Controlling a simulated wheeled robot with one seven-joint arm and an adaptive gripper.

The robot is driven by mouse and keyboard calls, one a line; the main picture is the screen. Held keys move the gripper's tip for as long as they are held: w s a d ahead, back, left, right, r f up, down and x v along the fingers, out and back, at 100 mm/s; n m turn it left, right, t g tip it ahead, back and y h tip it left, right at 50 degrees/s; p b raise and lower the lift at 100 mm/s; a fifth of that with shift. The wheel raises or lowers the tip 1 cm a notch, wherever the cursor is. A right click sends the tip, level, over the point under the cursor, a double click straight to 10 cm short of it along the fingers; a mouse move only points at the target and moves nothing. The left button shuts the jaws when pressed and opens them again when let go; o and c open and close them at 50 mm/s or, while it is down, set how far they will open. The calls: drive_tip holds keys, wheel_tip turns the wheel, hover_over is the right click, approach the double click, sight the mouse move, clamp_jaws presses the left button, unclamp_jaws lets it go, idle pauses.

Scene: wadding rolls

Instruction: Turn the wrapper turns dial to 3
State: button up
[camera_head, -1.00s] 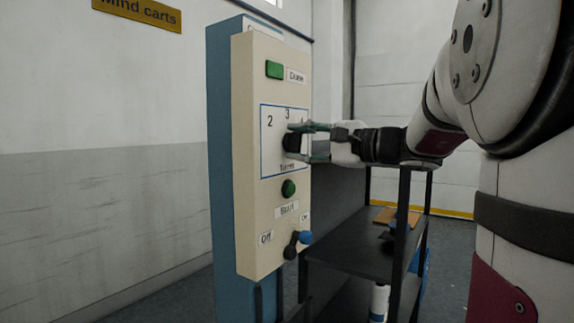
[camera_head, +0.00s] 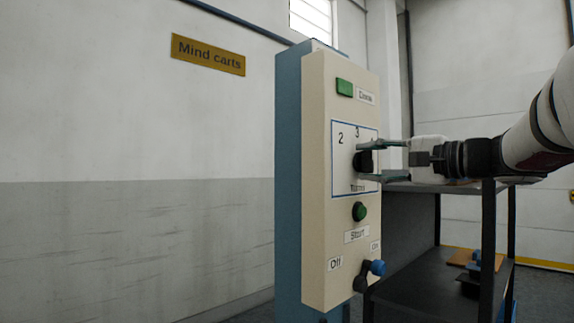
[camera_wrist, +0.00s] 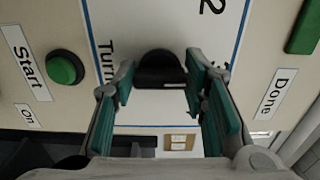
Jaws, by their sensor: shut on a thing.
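The wrapper turns dial (camera_head: 362,163) is a black knob on a white, blue-edged plate on the cream control panel (camera_head: 316,220). The numbers 2 and 3 show above it, and a further number to the right is partly covered by my upper finger. My gripper (camera_head: 372,161) reaches in from the right, shut on the dial, one finger above and one below. In the wrist view the dial (camera_wrist: 160,70) lies between the green-padded fingers of my gripper (camera_wrist: 160,78). I cannot tell which number the dial points to.
Below the dial are a green Start button (camera_head: 359,211) and an Off/On lever with a blue knob (camera_head: 377,267). A green Done light (camera_head: 344,87) is above. A dark shelf rack (camera_head: 420,285) stands right of the panel, under my arm.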

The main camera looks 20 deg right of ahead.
drive_tip(key=shift+f, duration=0.1)
drive_tip(key=o, duration=1.2)
drive_tip(key=shift+c, duration=0.2)
drive_tip(key=shift+s+d, duration=0.1)
drive_tip(key=v, duration=1.1)
drive_tip(key=shift+s, duration=0.4)
